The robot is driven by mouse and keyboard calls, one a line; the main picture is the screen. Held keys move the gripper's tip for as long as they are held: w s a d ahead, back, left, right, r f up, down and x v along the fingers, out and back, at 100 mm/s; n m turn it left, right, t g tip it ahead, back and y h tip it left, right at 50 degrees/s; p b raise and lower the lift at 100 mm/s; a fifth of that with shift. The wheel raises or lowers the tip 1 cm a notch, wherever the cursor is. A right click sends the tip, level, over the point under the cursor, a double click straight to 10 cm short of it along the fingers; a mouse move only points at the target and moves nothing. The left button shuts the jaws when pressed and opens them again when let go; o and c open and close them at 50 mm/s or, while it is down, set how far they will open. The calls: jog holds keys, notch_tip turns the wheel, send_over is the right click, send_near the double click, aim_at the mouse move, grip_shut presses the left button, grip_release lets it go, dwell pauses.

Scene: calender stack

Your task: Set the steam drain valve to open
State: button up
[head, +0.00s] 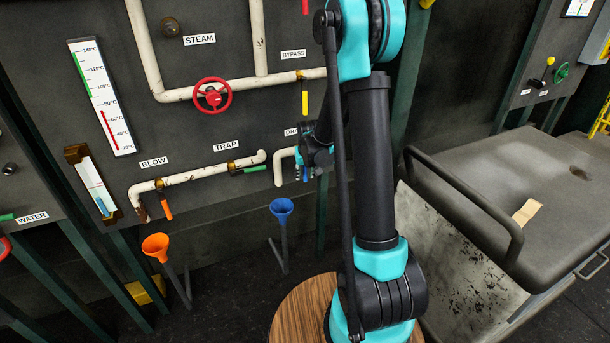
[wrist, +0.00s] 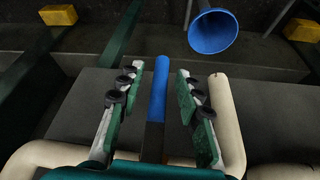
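The drain valve's blue lever handle (wrist: 161,88) stands between my gripper's two fingers in the wrist view. My gripper (wrist: 159,80) is open, with a visible gap on each side of the handle. In the head view my gripper (head: 308,163) is at the drain pipe (head: 279,165), under the partly hidden drain label (head: 290,132). A small blue bit of the handle (head: 306,174) shows below it, pointing down. The valve body is hidden by my arm.
The trap valve's green handle (head: 256,170) lies level to the left. The orange blow handle (head: 166,207) and yellow bypass handle (head: 305,103) hang down. A blue funnel (head: 282,207) stands below, also in the wrist view (wrist: 213,32). A grey cart (head: 480,185) stands right.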

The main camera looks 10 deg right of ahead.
jog(key=shift+f, duration=0.2)
jog(key=shift+c, duration=0.5)
grip_shut()
jog(key=shift+w, duration=0.1)
